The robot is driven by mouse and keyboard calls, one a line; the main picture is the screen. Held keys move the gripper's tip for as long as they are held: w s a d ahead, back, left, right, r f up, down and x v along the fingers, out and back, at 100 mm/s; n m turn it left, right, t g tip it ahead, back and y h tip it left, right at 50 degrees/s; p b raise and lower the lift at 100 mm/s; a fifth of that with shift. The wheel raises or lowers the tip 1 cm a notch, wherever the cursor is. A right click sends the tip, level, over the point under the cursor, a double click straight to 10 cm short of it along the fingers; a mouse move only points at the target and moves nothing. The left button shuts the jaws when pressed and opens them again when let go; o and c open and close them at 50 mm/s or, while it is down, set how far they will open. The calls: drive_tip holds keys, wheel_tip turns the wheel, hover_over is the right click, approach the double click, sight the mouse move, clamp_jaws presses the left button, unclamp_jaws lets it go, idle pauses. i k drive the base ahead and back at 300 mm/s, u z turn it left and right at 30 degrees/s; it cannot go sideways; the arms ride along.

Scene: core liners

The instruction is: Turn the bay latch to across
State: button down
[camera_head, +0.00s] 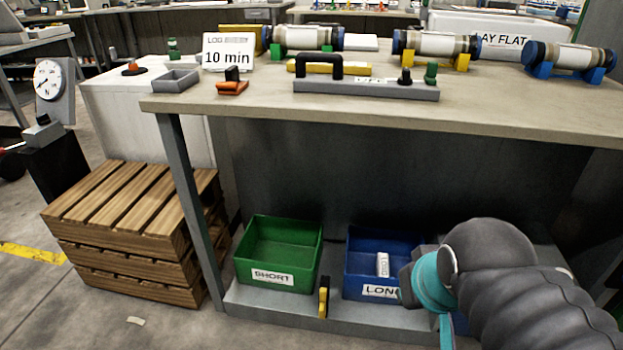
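A small yellow and black upright piece (323,297) stands at the front edge of the low shelf, between the green SHORT bin (260,280) and the blue LONG bin (352,290). It looks like the bay latch, with its long side roughly vertical, though its details are too small to be sure. The end of my arm, with teal and grey parts at my gripper (424,285), is at the lower right, in front of the blue bin's right side and apart from the yellow piece. Its fingers cannot be made out.
A wooden pallet stack (130,205) stands left of the bench leg (190,205). A white piece (383,264) is in the blue bin.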

sight(322, 295)
drive_tip(key=k, duration=1)
drive_tip(key=u, duration=0.25)
drive_tip(key=i, duration=0.6)
drive_tip(key=z, duration=0.05)
